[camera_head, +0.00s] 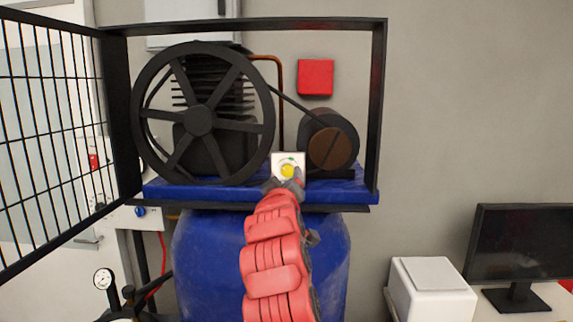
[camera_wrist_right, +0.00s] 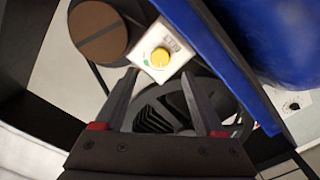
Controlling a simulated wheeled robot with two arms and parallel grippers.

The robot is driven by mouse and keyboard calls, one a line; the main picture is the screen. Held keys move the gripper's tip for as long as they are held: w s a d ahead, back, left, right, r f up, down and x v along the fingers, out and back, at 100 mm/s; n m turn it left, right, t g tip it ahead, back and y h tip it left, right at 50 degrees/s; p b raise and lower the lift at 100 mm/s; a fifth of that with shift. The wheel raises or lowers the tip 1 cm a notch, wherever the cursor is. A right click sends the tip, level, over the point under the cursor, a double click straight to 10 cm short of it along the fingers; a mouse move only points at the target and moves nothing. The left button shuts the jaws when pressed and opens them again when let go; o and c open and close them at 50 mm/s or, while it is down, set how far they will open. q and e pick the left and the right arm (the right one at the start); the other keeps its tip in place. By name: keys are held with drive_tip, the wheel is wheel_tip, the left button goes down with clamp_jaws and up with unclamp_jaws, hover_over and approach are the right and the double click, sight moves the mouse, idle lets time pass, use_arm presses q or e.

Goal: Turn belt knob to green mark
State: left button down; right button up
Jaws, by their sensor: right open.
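The yellow belt knob (camera_head: 288,171) sits on a small white square panel (camera_head: 278,158) between the big flywheel and the motor pulley. A green mark shows on the panel; in the right wrist view it is a small green spot (camera_wrist_right: 146,62) beside the knob (camera_wrist_right: 160,57). My right gripper (camera_head: 286,184) is at the panel's lower edge in the head view, partly covering it. In the right wrist view its fingers (camera_wrist_right: 158,79) are apart and empty, with the knob just beyond the tips and roughly centred between them. My left gripper is not in view.
The black spoked flywheel (camera_head: 198,120) is left of the panel and the belt pulley (camera_head: 330,148) is right. A black frame (camera_head: 377,110) and an open mesh guard (camera_head: 60,130) surround them. A blue tank (camera_head: 205,255) is below. A monitor (camera_head: 525,245) stands far right.

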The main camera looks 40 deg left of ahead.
sight(287, 172)
drive_tip(key=p+x, duration=0.1)
drive_tip(key=x, duration=0.2)
drive_tip(key=p+x, duration=0.2)
drive_tip(key=x, duration=0.1)
drive_tip(key=shift+s+r, duration=0.1)
drive_tip(key=shift+r, duration=0.1)
drive_tip(key=shift+w+a+f+p, duration=0.2)
drive_tip(key=shift+w+p, duration=0.15)
drive_tip(key=shift+w, duration=0.05)
clamp_jaws()
